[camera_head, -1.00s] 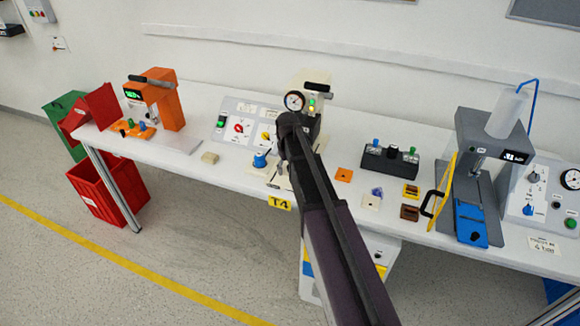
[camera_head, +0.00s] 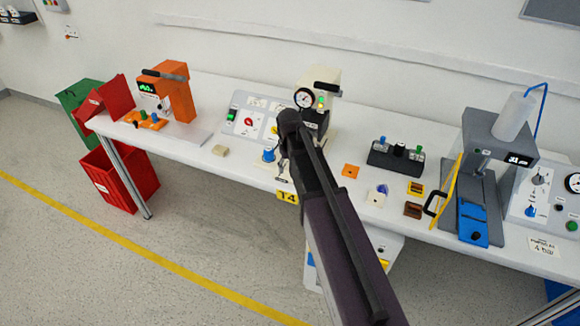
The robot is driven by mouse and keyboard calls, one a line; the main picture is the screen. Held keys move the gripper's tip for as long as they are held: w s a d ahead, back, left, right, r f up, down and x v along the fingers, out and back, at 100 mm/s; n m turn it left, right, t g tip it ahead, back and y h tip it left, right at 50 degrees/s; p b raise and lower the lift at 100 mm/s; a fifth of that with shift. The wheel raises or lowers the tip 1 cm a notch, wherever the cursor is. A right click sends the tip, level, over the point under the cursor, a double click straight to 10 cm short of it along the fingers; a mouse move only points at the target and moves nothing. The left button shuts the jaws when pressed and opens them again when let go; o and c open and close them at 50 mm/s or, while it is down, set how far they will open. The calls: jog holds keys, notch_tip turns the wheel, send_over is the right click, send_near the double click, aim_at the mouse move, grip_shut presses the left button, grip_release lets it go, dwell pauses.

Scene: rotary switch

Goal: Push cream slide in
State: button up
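The cream machine (camera_head: 327,80), with a round gauge, a black handle and lit buttons, stands at the middle back of the table. My dark arm rises from the bottom and covers the area in front of it. The cream slide cannot be made out; it is probably behind my arm. Only a small part of my gripper (camera_head: 283,163) seems to show, at the left edge of the arm, above the table's front part. Its fingers are too small and covered to tell whether they are open, or whether they touch anything.
A blue knob (camera_head: 269,154) and a switch panel (camera_head: 245,122) are left of my arm. A small cream block (camera_head: 220,150) lies further left. An orange machine (camera_head: 177,92) stands at the left, a grey press (camera_head: 485,135) at the right. Small blocks lie between arm and press.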

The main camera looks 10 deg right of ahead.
jog(key=shift+r+p, duration=4.6)
jog(key=shift+r, duration=0.35)
jog(key=s+f+m+b, duration=0.1)
jog(key=s+f+b, duration=0.3)
jog(key=s, duration=0.4)
jog(key=s+f+b, duration=0.4)
jog(key=s, duration=0.4)
jog(key=shift+s+a+f+m+b, duration=0.2)
jog(key=shift+s+f+m+b, duration=0.1)
jog(key=shift+f+m+b, duration=0.1)
jog(key=w+d+r+m+p, duration=0.2)
jog(key=w+r+p, duration=0.2)
jog(key=w, duration=0.7)
jog(key=w+d+r+m+p, duration=0.2)
jog(key=w+r+p, duration=0.2)
jog(key=w, duration=0.7)
jog(key=shift+d+r, duration=0.15)
jog(key=shift+r, duration=0.1)
jog(key=shift+f, duration=0.15)
notch_tip(320, 180, down, 14)
jog(key=b, duration=1.3)
jog(key=shift+r, duration=0.2)
